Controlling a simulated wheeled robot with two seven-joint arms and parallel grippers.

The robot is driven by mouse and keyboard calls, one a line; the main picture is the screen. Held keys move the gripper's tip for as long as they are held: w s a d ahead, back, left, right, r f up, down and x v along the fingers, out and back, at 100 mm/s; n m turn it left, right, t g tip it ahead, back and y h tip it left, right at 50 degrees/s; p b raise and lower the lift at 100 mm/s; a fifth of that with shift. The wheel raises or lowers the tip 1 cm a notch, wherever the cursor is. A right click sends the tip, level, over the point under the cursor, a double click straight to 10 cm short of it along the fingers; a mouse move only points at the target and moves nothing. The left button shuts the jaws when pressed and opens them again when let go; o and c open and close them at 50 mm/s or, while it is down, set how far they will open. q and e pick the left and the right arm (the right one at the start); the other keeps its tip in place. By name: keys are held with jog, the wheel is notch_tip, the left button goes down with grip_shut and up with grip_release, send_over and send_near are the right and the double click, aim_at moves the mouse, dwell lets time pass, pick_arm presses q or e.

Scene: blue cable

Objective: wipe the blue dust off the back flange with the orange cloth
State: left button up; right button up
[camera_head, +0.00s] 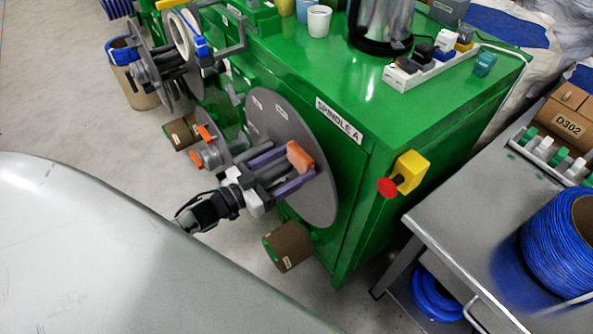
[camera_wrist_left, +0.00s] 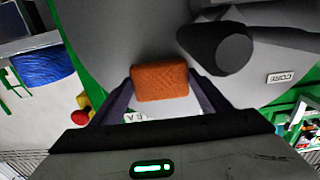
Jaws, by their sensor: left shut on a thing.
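The orange cloth (camera_head: 299,157) is held between the purple-grey fingers of my left gripper (camera_head: 296,170). It also shows in the left wrist view (camera_wrist_left: 160,82), pinched between the fingertips. The back flange (camera_head: 262,108) is the large grey disc on the green cabinet, beside the SPINDLE A label. In the left wrist view the flange (camera_wrist_left: 120,40) fills the area behind the cloth. The cloth is at the flange's right half; I cannot tell whether it touches. No blue dust is discernible on the visible flange. My right gripper is not in view.
A dark spindle bar (camera_wrist_left: 232,48) stands close beside the cloth. A smaller grey plate with orange tabs (camera_head: 206,147) is left of the flange. A red stop button on a yellow box (camera_head: 405,176) is at the right. A cardboard core (camera_head: 288,246) sits below.

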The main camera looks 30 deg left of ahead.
pick_arm(q)
jog(key=shift+w+a, duration=0.25)
jog(key=shift+a, duration=0.5)
jog(key=shift+s, duration=0.1)
jog(key=shift+p+v, duration=0.55)
jog(key=shift+v, duration=1)
jog(key=shift+p+v, duration=0.35)
jog(key=shift+v, duration=1.05)
jog(key=shift+p+v, duration=0.4)
jog(key=shift+v, duration=1.1)
